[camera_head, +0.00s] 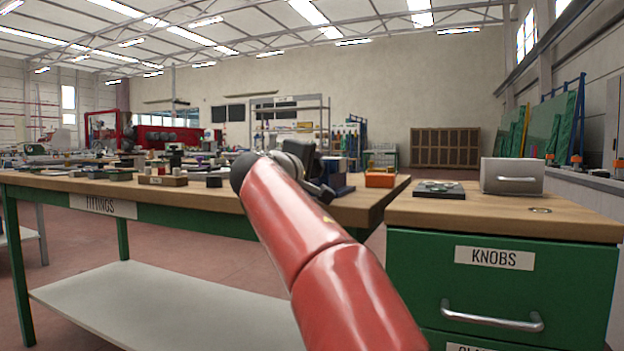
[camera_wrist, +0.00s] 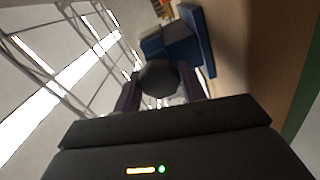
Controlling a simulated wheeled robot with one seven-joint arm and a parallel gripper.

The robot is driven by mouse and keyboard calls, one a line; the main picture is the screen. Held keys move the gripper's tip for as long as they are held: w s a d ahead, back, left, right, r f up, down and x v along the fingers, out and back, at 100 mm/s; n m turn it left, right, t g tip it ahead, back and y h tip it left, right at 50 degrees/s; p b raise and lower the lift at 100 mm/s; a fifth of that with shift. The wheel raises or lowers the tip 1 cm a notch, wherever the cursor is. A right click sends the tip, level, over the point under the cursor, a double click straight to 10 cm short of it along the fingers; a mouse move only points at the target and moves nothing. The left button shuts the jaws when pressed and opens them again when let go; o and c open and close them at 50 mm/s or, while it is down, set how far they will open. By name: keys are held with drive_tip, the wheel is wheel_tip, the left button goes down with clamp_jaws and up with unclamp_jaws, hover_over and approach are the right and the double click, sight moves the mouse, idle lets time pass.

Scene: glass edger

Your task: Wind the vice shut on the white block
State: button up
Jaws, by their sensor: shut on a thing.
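The blue vice (camera_wrist: 182,42) stands on the wooden bench top and fills the upper middle of the wrist view. In the head view the vice (camera_head: 340,181) shows partly behind my gripper (camera_head: 318,190). A dark round knob (camera_wrist: 158,77) at the near end of the vice sits between the two fingers of my gripper (camera_wrist: 160,92), which is shut on it. My red arm reaches over the bench from the front. I cannot make out the white block in either view; the vice's jaws are largely hidden.
An orange bin (camera_head: 380,178) stands right of the vice near the bench's (camera_head: 225,198) right end. A green drawer cabinet (camera_head: 500,272) stands further right, with a grey metal box (camera_head: 512,176) and a dark tray on top. Small parts crowd the bench's left side.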

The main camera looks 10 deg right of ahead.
drive_tip(key=m+b, duration=0.2)
drive_tip(key=m, duration=0.4)
drive_tip(key=shift+f, duration=0.1)
drive_tip(key=m, duration=0.7)
drive_tip(key=shift+m, duration=0.4)
drive_tip(key=m, duration=1.3)
drive_tip(key=shift+m, duration=0.3)
drive_tip(key=o, duration=1)
drive_tip(key=shift+s, duration=0.1)
